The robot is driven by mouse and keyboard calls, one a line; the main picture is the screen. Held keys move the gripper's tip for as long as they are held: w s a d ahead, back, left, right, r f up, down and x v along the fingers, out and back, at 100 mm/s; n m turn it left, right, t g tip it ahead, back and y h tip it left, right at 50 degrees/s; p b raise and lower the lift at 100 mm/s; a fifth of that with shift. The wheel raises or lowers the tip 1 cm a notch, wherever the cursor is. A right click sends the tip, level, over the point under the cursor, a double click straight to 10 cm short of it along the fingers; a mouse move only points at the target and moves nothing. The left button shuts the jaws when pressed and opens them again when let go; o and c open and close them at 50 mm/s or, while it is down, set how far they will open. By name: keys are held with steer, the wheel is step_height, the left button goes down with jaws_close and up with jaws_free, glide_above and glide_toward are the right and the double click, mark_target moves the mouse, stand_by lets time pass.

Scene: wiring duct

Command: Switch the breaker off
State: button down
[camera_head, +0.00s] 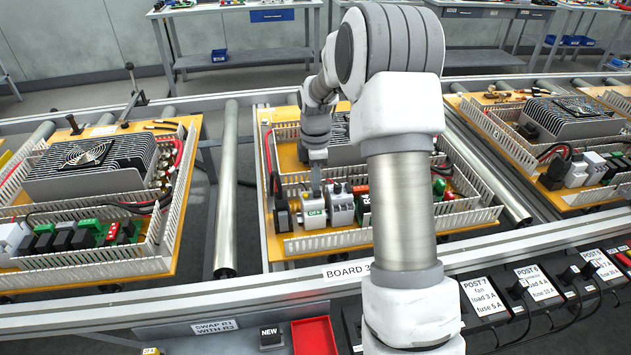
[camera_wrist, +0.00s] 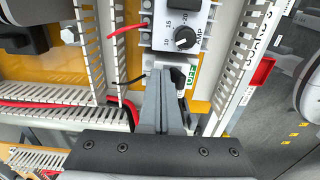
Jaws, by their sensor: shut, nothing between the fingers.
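The breaker (camera_head: 313,217) is a white block on the middle board in the head view, with a green label that appears to read OFF. In the wrist view the breaker's green label (camera_wrist: 193,73) is partly visible, and a black lever (camera_wrist: 179,78) stands beside it. My gripper (camera_wrist: 160,74) is shut and empty, its fingertips just left of the lever in the wrist view. I cannot tell whether they touch it. In the head view my gripper (camera_head: 316,192) points down right above the breaker. The fingers hide part of the breaker's face.
A grey module with a black amp dial (camera_wrist: 186,38) adjoins the breaker. Slotted white duct walls (camera_head: 330,240) and red and black wires surround the devices. A finned fan unit (camera_head: 85,168) sits on the left board. A red tray (camera_head: 314,336) lies at the front.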

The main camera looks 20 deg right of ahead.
steer(key=shift+w+r, duration=0.1)
steer(key=shift+w, duration=0.15)
step_height(320, 180, up, 7)
steer(key=p, duration=0.6)
stand_by(0.3)
